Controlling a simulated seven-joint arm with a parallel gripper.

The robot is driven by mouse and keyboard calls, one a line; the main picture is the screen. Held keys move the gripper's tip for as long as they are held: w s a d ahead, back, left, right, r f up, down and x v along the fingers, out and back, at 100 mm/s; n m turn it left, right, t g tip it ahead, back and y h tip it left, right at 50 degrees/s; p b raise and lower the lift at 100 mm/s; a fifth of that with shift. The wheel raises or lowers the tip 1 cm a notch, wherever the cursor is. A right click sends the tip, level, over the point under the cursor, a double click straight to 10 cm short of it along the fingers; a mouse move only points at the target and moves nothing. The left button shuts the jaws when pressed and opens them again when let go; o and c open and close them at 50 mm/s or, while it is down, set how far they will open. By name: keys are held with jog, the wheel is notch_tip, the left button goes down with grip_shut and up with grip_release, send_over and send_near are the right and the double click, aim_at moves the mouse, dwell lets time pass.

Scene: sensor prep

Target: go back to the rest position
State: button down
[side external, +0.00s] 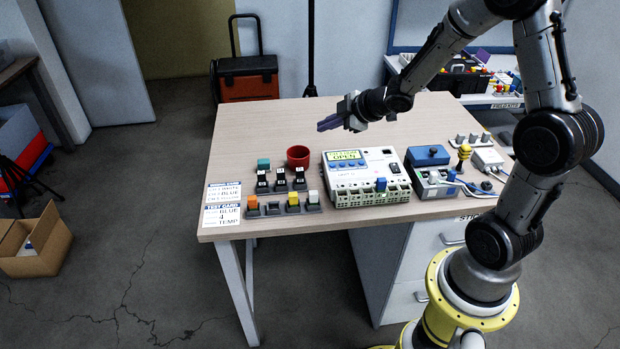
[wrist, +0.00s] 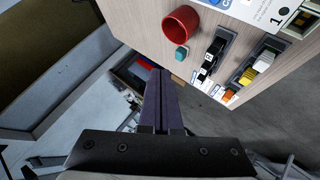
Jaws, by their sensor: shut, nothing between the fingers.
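My gripper (side external: 330,123) is held in the air above the back half of the table (side external: 260,125), well clear of everything on it. Its two dark purple fingers are closed together with nothing between them. In the wrist view the shut fingers (wrist: 160,95) point past the table's edge, toward the floor and the room. My arm reaches in from the right, over the table.
A red cup (side external: 298,156), a teal block (side external: 263,163), several black labelled blocks and coloured blocks in holders stand front left. A white device (side external: 366,178) with a green display sits mid-front. A blue-topped unit (side external: 428,156) is right of it. The table's back left is clear.

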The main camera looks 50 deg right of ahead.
jog(key=s+a+r+m+t+h, duration=0.1)
jog(key=s+a+r, duration=0.25)
jog(key=r, duration=0.45)
jog(key=s+a+r+m+t+h, duration=0.1)
jog(key=s+a+r, duration=0.25)
jog(key=r, duration=0.55)
jog(key=s+a+f+m+g+y, duration=0.1)
jog(key=s+a+f+m+g, duration=0.2)
jog(key=s, duration=0.7)
jog(key=s+a+f+m+g+y, duration=0.1)
jog(key=s+a+f+m+g, duration=0.2)
jog(key=s, duration=0.7)
jog(key=shift+f+m+g, duration=0.3)
jog(key=shift+f+m, duration=0.05)
jog(key=shift+m, duration=0.35)
